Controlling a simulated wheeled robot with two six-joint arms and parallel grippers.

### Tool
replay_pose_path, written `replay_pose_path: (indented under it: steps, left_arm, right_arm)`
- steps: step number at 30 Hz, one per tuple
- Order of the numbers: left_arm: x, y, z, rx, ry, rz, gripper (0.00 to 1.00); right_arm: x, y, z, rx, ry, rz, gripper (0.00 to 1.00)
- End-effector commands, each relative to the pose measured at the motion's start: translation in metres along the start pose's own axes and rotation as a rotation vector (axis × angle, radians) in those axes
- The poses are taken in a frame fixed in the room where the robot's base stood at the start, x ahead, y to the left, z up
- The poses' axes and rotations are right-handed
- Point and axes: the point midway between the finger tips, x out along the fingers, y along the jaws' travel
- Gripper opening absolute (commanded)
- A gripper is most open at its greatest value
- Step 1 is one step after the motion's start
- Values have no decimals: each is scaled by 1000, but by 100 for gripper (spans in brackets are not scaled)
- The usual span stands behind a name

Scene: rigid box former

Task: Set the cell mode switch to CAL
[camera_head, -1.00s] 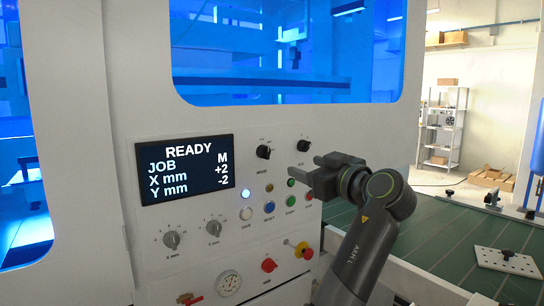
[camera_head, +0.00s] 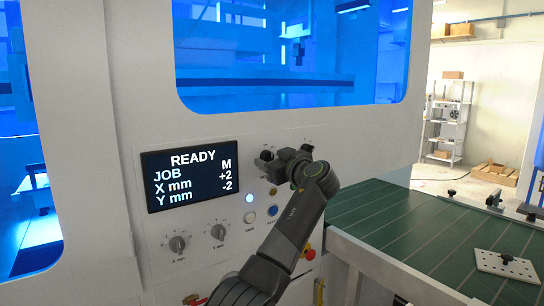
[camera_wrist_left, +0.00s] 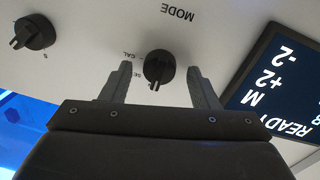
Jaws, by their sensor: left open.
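The mode switch is a black rotary knob (camera_wrist_left: 158,66) under the word MODE on the white panel; the wrist view shows it upside down. CAL and a partly hidden label stand beside it. The knob's bar lies roughly upright in that view; I cannot tell surely which label it points to. My left gripper (camera_wrist_left: 158,88) is open, with one finger on each side of the knob and gaps showing. In the head view my left gripper (camera_head: 277,167) is at the knob (camera_head: 266,155) and partly covers it. My right gripper is not in view.
A second black knob (camera_wrist_left: 34,33) sits beside the mode switch. The screen (camera_head: 200,176) reads READY, JOB M, X +2, Y -2. Two grey dials (camera_head: 177,244) and a lit white button (camera_head: 249,198) are below. A green conveyor (camera_head: 400,225) is at right.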

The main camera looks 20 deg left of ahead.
Motion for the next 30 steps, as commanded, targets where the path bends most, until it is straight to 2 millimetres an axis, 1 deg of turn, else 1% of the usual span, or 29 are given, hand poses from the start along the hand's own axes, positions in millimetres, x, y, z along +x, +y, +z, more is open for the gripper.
replay_pose_path:
  steps: [3, 11, 21, 30]
  left_arm:
    - [4, 0, 0, 0, 0, 0, 55]
    - [5, 0, 0, 0, 0, 1, 55]
    - [4, 0, 0, 0, 0, 1, 10]
    - [4, 0, 0, 36, -3, 0, 10]
  right_arm:
    - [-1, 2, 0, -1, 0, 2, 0]
    - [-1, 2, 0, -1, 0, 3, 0]
    - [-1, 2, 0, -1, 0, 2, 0]
    - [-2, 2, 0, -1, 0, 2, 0]
